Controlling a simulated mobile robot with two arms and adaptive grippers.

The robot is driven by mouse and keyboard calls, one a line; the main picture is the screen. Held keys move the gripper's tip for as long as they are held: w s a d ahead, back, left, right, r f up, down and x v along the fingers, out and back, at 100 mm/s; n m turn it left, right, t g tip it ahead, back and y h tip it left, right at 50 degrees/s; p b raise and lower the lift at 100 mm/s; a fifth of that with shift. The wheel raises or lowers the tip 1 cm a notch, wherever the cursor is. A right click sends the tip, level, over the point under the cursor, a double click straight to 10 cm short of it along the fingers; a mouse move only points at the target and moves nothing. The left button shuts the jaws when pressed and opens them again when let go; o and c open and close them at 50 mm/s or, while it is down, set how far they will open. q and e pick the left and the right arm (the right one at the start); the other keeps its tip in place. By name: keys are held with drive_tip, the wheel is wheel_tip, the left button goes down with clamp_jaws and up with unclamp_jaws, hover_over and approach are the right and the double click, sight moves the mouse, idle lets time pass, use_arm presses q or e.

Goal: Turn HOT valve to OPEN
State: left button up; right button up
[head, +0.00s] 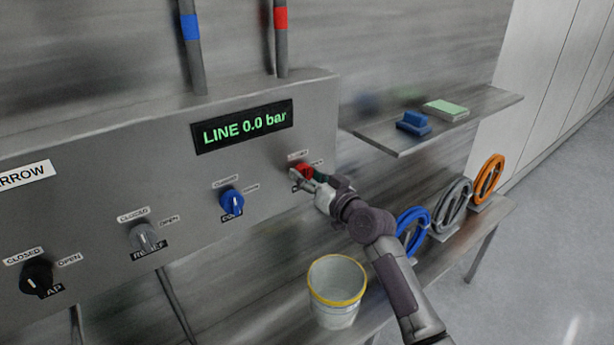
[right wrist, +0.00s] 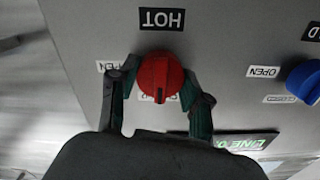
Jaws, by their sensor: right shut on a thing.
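The HOT valve is a red knob (head: 304,171) at the right end of the grey panel. In the right wrist view, which is upside down, the red knob (right wrist: 161,78) has the HOT label (right wrist: 162,19) above it and an OPEN label (right wrist: 113,66) to its left. The knob's dark pointer mark points down in that view, toward a partly hidden label. My right gripper (right wrist: 160,88) is shut on the red knob, one finger on each side; it also shows in the head view (head: 308,177). My left gripper is not in view.
The panel (head: 110,160) also carries a blue knob (head: 231,202), a grey knob (head: 146,237) and a black knob (head: 37,278). Its display (head: 243,127) reads LINE 0.0 bar. A bucket (head: 335,310) stands below my right arm, near blue, grey and orange handwheels (head: 487,177).

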drive_tip(key=shift+m, duration=0.3)
drive_tip(key=m, duration=0.3)
drive_tip(key=shift+p, duration=0.35)
drive_tip(key=m+p, duration=0.1)
drive_tip(key=m, duration=0.4)
drive_tip(key=m+p, duration=0.2)
drive_tip(key=m, duration=0.3)
drive_tip(key=shift+m+p, duration=0.9)
drive_tip(key=shift+m, duration=1.2)
drive_tip(key=shift+f, duration=0.1)
drive_tip(key=o, duration=1.2)
drive_tip(key=shift+c, duration=0.2)
drive_tip(key=shift+d, duration=0.1)
